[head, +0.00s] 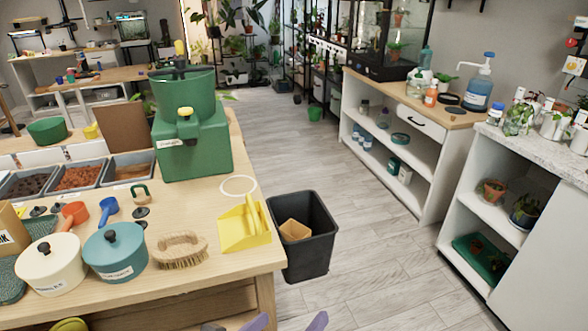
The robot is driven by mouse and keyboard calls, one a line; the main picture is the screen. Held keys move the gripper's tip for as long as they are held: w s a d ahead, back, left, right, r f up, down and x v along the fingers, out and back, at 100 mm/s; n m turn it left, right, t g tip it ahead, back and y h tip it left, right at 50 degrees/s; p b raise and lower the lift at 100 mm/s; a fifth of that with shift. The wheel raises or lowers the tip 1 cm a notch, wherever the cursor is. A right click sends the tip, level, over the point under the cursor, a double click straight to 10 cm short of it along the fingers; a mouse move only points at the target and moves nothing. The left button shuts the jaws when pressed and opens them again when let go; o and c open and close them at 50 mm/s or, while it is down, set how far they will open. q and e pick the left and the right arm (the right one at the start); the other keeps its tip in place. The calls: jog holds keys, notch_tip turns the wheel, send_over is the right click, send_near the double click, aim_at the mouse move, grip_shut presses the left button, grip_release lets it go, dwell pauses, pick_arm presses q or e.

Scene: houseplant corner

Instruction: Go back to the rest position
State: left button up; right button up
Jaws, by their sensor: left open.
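My left gripper (287,321) shows only by its purple fingertips at the bottom edge of the head view. The two tips stand apart with nothing between them, so it is open and empty. It is in front of the wooden bench (215,280), near its front right corner, and below the black bin (309,262) in the picture. The rest of that arm is cut off by the frame. My right gripper is not in view.
On the bench stand a green machine (200,150), a yellow dustpan (243,228), a brush (180,252), a cream pot (50,268) and a blue pot (115,255). White shelves (430,165) line the right. The grey floor (365,265) between is free.

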pick_arm(q)
jog(key=s+a+f+n+g+y, duration=0.1)
jog(key=s+a+f+n, duration=0.3)
jog(key=f+n, duration=0.3)
jog(key=s+a+f+n+g+y, duration=0.1)
jog(key=s+a+f+n, duration=0.3)
jog(key=n, duration=1.1)
jog(key=s+a+f+n+g+y, duration=0.1)
jog(key=s+a+f+n, duration=0.4)
jog(key=f+n, duration=0.5)
jog(key=shift+a+n+y, duration=0.5)
jog(key=shift+a+n, duration=0.6)
jog(key=shift+a, duration=0.15)
